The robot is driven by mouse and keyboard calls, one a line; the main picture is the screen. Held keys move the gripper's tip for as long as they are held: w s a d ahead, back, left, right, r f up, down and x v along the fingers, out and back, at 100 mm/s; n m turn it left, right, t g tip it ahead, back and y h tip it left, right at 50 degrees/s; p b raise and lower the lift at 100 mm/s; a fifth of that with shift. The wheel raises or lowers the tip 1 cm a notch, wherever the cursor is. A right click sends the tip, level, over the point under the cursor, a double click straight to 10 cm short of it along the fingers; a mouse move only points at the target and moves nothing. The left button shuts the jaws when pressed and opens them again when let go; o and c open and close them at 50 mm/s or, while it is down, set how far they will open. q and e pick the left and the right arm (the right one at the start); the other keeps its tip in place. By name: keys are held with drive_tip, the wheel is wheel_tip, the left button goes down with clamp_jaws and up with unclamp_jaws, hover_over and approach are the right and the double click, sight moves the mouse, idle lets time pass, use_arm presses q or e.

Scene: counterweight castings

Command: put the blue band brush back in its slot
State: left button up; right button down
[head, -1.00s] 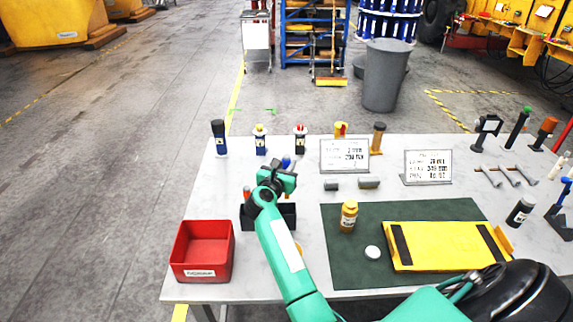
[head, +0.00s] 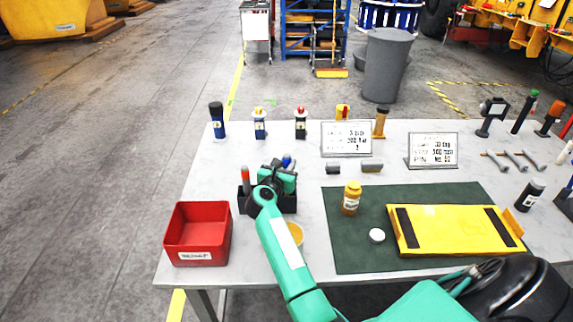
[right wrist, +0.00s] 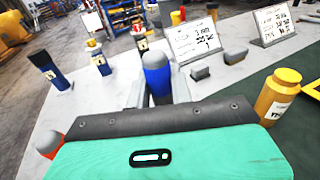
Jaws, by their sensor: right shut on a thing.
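My right gripper (head: 277,184) is over the black holder (head: 243,204) on the table. It is shut on the blue band brush, whose rounded blue handle (head: 287,160) sticks up at the jaws. In the right wrist view the blue handle (right wrist: 157,72) stands upright between the two grey fingers (right wrist: 158,92). The brush's lower end is hidden by my gripper, so I cannot tell whether it is in a slot. A red-topped tool (head: 245,177) stands at the holder's left end. My left gripper is not in view.
A red bin (head: 198,253) stands left of the holder. A yellow round item (head: 296,233) lies beside my forearm. An amber bottle (head: 351,198), a white puck (head: 377,236) and a yellow plate (head: 455,230) are on the green mat (head: 345,255). Signs and several bottles stand behind.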

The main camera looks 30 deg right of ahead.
drive_tip(key=shift+f, duration=0.15)
drive_tip(key=shift+f+b, duration=2)
drive_tip(key=shift+b, duration=0.05)
drive_tip(key=c, duration=1.2)
unclamp_jaws()
drive_tip(key=shift+o, duration=0.2)
drive_tip(key=shift+r, duration=0.1)
wheel_tip(320, 180, up, 20)
drive_tip(key=b, duration=0.2)
drive_tip(key=shift+s, duration=0.1)
